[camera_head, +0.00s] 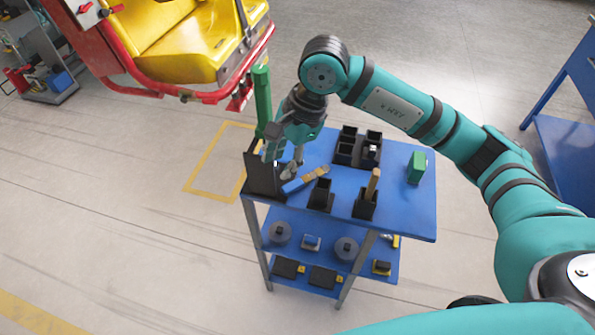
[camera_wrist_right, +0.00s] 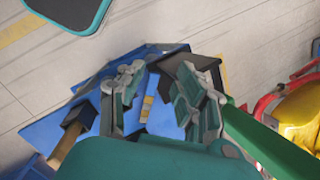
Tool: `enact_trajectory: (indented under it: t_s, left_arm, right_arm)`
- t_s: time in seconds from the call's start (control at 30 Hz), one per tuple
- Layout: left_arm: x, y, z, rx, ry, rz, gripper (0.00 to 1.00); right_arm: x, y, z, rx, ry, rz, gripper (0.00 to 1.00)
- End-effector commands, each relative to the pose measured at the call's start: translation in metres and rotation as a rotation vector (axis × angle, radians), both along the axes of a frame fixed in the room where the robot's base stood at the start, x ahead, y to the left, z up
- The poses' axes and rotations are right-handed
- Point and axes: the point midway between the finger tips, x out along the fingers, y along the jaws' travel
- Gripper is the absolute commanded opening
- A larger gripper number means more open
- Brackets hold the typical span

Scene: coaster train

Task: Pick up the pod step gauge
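I cannot tell for certain which thing is the pod step gauge. A tall green bar (camera_head: 263,97) stands upright at a black holder (camera_head: 262,177) on the left end of the blue cart; it also shows in the right wrist view (camera_wrist_right: 268,147). A yellow and blue stick (camera_head: 305,180) lies on the cart top beside the holder. My right gripper (camera_head: 281,160) is just right of the bar, pointing down above the cart. Its fingers are apart in the right wrist view (camera_wrist_right: 157,100), with the stick visible between them and nothing held. My left gripper is out of view.
The blue cart (camera_head: 400,212) also bears black bins (camera_head: 345,146), a black cup (camera_head: 321,194), a holder with a wooden piece (camera_head: 372,184) and a green block (camera_head: 417,167). Its lower shelves carry several parts. A red and yellow coaster seat (camera_head: 185,52) hangs close behind the bar.

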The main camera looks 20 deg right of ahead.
Motion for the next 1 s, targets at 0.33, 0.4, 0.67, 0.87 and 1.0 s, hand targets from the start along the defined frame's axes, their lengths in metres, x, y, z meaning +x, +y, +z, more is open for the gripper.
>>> enact_trajectory:
  t_s: [0.33, 0.4, 0.67, 0.87, 1.0]
  left_arm:
    - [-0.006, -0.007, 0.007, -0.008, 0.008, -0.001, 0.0]
    - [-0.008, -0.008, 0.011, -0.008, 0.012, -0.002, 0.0]
    - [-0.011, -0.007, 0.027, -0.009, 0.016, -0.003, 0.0]
    - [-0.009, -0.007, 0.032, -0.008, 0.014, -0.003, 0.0]
    - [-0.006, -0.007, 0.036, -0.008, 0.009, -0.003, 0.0]
  right_arm:
    - [0.019, -0.059, -0.006, -0.27, -0.067, -0.013, 0.35]
    - [0.021, -0.058, -0.021, -0.268, -0.065, -0.014, 0.35]
    - [0.03, -0.055, -0.076, -0.265, -0.066, -0.014, 0.35]
    - [0.035, -0.053, -0.103, -0.263, -0.07, -0.013, 0.35]
    - [0.036, -0.052, -0.11, -0.263, -0.069, -0.013, 0.35]
